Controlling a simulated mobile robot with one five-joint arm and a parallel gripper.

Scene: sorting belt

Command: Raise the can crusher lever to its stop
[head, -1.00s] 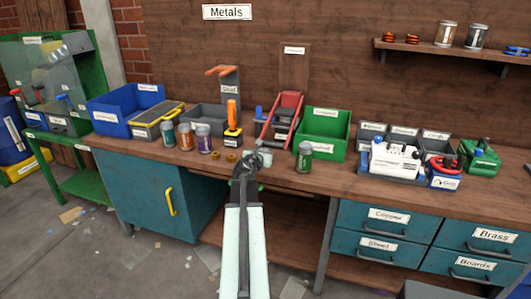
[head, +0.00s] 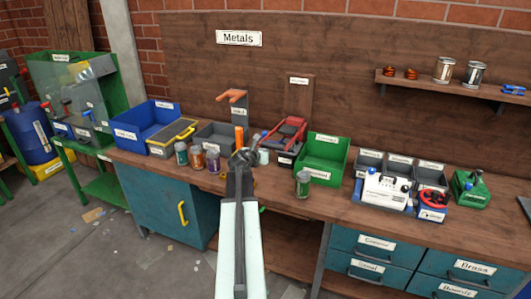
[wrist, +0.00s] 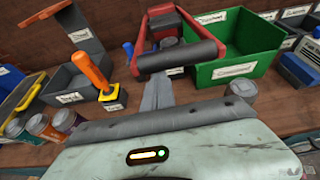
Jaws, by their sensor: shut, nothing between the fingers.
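The can crusher (head: 290,135) is a red device on the workbench, left of the green bin. Its red lever slants forward toward me in the head view. In the wrist view the lever's red arms end in a dark cross-bar handle (wrist: 180,55), with the red crusher body (wrist: 167,25) behind. My gripper (head: 243,157) is shut and empty, in front of the crusher's left side. In the wrist view its fingertips (wrist: 158,85) are just below the left part of the handle. I cannot tell whether they touch it.
An orange-handled tool (wrist: 92,72) stands left of the lever. A green bin (head: 323,155) is close on the right. Several cans stand at the bench front, among them a green one (head: 302,184) and a purple one (head: 214,162). A grey can (wrist: 242,85) is right of my fingers.

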